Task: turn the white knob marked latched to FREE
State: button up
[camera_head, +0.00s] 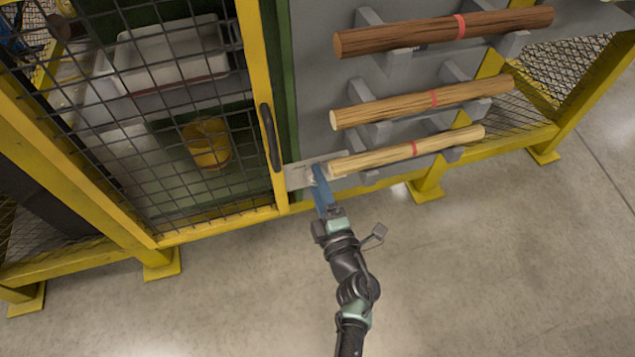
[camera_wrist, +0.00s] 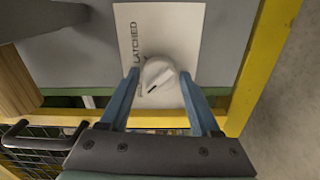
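In the wrist view a white round knob (camera_wrist: 160,72) sits on a pale plate (camera_wrist: 185,22). The plate has the word LATCHED printed beside the knob, and a second word is mostly hidden by a finger. A small dark mark shows on the knob's lower left edge; I cannot tell exactly which word it points at. My gripper (camera_wrist: 159,77) has its two blue fingers on either side of the knob, with slight gaps, so it looks open. In the head view my gripper (camera_head: 317,172) reaches the plate (camera_head: 297,178) and hides the knob.
A yellow-framed mesh door with a black handle (camera_head: 270,137) is just left of the plate. Three wooden rods rest on grey brackets to the right, the lowest (camera_head: 408,151) close to my gripper. Open floor (camera_head: 480,270) lies in front.

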jog(key=shift+o, duration=1)
jog(key=p+v, duration=0.6)
jog(key=v, duration=0.7)
jog(key=shift+r, duration=0.1)
